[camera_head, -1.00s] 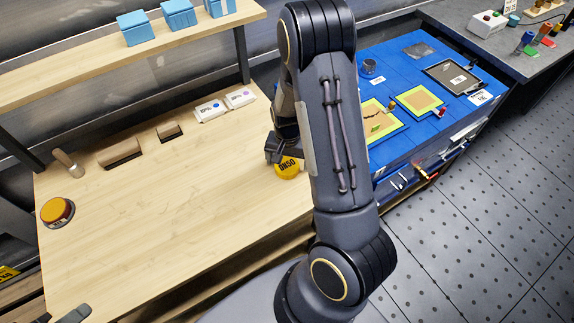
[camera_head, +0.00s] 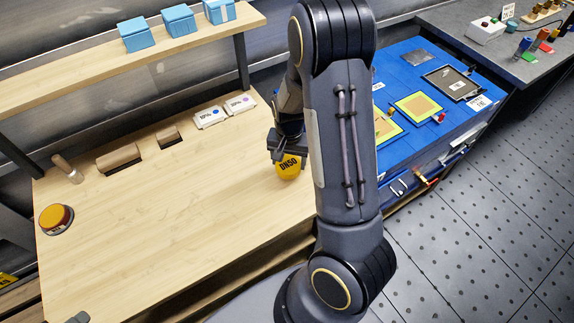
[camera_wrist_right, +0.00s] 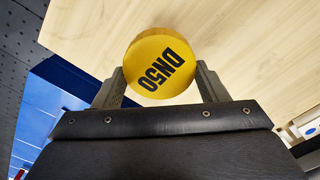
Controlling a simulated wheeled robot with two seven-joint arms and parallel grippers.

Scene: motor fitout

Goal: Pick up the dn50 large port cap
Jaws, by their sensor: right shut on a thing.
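The dn50 large port cap (camera_head: 289,167) is a round yellow cap marked DN50. It shows near the right edge of the wooden bench in the head view. My right gripper (camera_head: 288,153) is shut on it. In the right wrist view the cap (camera_wrist_right: 160,66) sits between the two fingers of my right gripper (camera_wrist_right: 160,78), its lettered face toward the camera. My right arm hides part of the gripper in the head view. Whether the cap is clear of the bench top is hard to tell. A dark tip at the lower left edge may be my left gripper; its jaws are not visible.
The wooden bench (camera_head: 180,225) is mostly bare, with an orange-topped round button (camera_head: 56,218) at its left. A shelf (camera_head: 120,65) with blue boxes overhangs the rear. A blue-topped cabinet (camera_head: 440,128) stands right.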

